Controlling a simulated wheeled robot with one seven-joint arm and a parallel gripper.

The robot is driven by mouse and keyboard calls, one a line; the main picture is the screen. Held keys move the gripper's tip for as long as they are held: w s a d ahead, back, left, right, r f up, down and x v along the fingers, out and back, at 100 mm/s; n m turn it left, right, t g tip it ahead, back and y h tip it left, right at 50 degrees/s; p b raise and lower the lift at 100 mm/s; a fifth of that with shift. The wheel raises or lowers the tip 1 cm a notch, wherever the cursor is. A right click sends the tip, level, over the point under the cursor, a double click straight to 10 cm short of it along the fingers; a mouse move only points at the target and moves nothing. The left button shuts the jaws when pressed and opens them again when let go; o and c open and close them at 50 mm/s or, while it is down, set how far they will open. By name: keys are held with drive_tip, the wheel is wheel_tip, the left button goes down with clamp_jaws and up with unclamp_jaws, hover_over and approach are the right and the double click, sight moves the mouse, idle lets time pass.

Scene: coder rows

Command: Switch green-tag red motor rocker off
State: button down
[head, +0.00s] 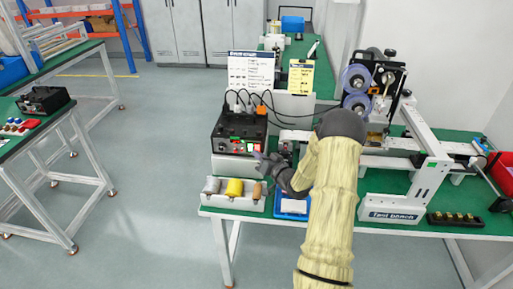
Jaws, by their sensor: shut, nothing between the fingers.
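A black control box (240,122) stands on a light base at the left end of the green-topped bench, with cables rising from its top. Its front panel carries small red and green marks, among them a red patch (256,148) at the right side. They are too small for me to read the rocker's position or match a tag to it. My gripper (261,158) is shut and empty, its tips just in front of the panel's lower right. Whether the tips touch the panel I cannot tell. The gripper and arm hide part of the bench behind them.
A light tray (214,203) with grey, yellow and brown pieces lies in front of the box. A blue bin (293,207) sits beside it, partly behind my arm. A reel machine (384,78) stands to the right. A second bench (14,146) is at left, with open floor between.

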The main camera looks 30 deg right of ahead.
drive_tip(key=shift+d, duration=0.1)
idle(0.6)
drive_tip(key=shift+w+d+r, duration=0.1)
drive_tip(key=shift+w+d, duration=0.05)
drive_tip(key=shift+w, duration=0.15)
drive_tip(key=shift+w+d, duration=0.15)
drive_tip(key=shift+w, duration=0.1)
idle(0.8)
drive_tip(key=shift+s, duration=0.1)
drive_tip(key=shift+s+a, duration=0.4)
drive_tip(key=shift+s, duration=0.1)
drive_tip(key=shift+s+a+f+b, duration=0.2)
drive_tip(key=shift+s+a, duration=0.25)
drive_tip(key=shift+s, duration=0.25)
drive_tip(key=shift+s+a+f+b, duration=0.1)
drive_tip(key=shift+s+a+b, duration=0.15)
drive_tip(key=shift+s+a, duration=0.3)
drive_tip(key=shift+s+a+f+b, duration=0.2)
drive_tip(key=shift+s+a, duration=0.15)
drive_tip(key=shift+s, duration=0.45)
drive_tip(key=shift+r, duration=0.1)
